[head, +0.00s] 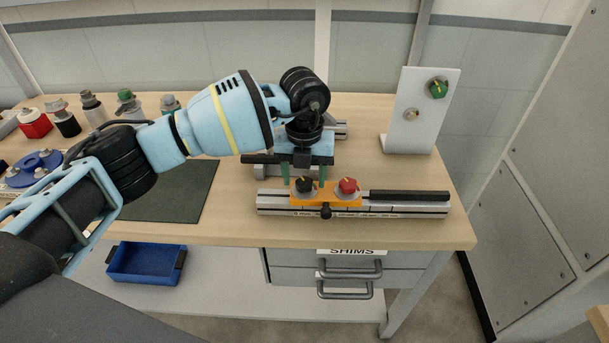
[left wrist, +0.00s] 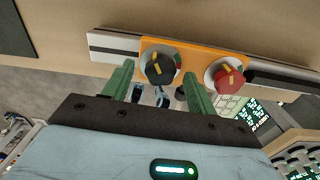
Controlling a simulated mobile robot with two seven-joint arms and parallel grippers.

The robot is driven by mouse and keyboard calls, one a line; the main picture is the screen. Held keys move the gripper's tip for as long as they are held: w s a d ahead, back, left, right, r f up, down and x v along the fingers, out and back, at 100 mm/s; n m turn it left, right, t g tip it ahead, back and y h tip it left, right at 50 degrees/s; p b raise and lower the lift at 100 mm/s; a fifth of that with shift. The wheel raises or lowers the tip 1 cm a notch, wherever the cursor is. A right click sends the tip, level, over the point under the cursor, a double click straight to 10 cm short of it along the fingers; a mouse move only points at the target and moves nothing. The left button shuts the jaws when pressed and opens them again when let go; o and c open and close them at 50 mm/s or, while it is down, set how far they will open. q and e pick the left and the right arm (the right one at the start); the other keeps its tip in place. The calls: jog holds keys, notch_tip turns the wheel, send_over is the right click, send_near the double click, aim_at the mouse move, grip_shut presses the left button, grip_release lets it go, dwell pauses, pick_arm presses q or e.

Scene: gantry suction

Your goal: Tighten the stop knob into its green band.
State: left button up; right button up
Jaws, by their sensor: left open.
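An orange carriage (head: 326,200) sits on a silver rail (head: 400,208). It carries a black knob (head: 305,185) at left and a red knob (head: 348,185) at right. In the left wrist view the black knob (left wrist: 160,68) and red knob (left wrist: 225,77) each have a yellow pointer mark and a pale dial with coloured bands. Green shows beside each knob; which one is the stop knob I cannot tell. My left gripper (head: 304,173) is open, its green fingers on either side of the black knob. Contact is not clear. My right gripper is not in view.
A small black knob (head: 326,211) projects from the carriage front. A white upright panel (head: 408,128) with a green knob (head: 438,89) stands at back right. A dark mat (head: 180,195) lies left; a blue tray (head: 145,263) is on the shelf below. The right front tabletop is clear.

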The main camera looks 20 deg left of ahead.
pick_arm(q)
jog(key=shift+f, duration=0.2)
jog(key=c, duration=1)
jog(key=m, duration=0.4)
jog(key=shift+r+m, duration=0.1)
jog(key=shift+m, duration=0.3)
jog(key=shift+m+p, duration=0.3)
jog(key=shift+m, duration=1.8)
